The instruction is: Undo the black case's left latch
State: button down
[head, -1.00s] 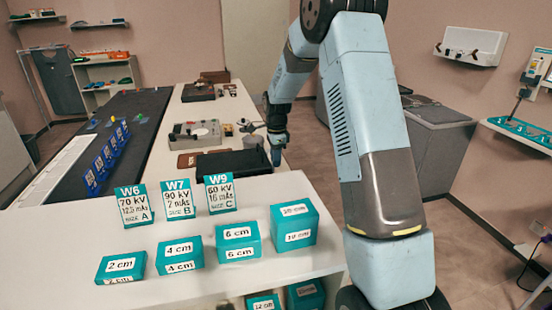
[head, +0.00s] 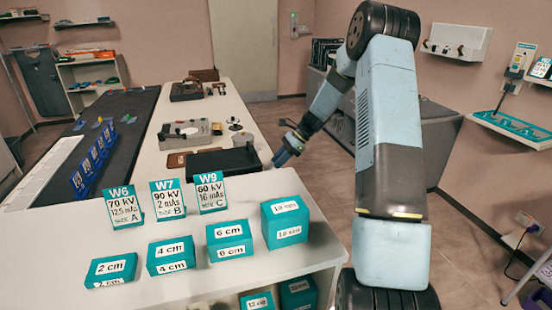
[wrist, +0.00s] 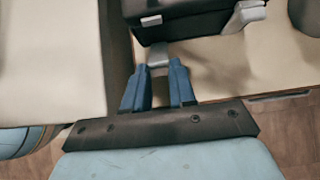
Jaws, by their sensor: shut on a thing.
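The black case (head: 222,161) lies on the white bench, at its near right end. The right latch (wrist: 245,15) lies closer against the case. My gripper (wrist: 157,69) has its blue fingers shut on the left latch tab, with a narrow gap between them. In the head view my gripper (head: 281,158) is at the right end of the case, and the latches cannot be made out.
A white shelf unit (head: 325,247) with teal blocks and signs stands in front of the bench. A grey device (head: 188,131) and another dark case (head: 187,91) lie farther along the bench. Floor is open to the bench's right.

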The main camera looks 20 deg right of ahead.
jog(key=shift+w+d+f+y, duration=0.1)
jog(key=shift+d+f+y, duration=0.65)
jog(key=shift+y, duration=0.45)
jog(key=shift+a, duration=0.1)
jog(key=c, duration=0.9)
grip_release()
jog(key=shift+f, duration=0.1)
jog(key=v, duration=1.3)
jog(key=shift+d, duration=0.4)
jog(key=shift+a, duration=0.1)
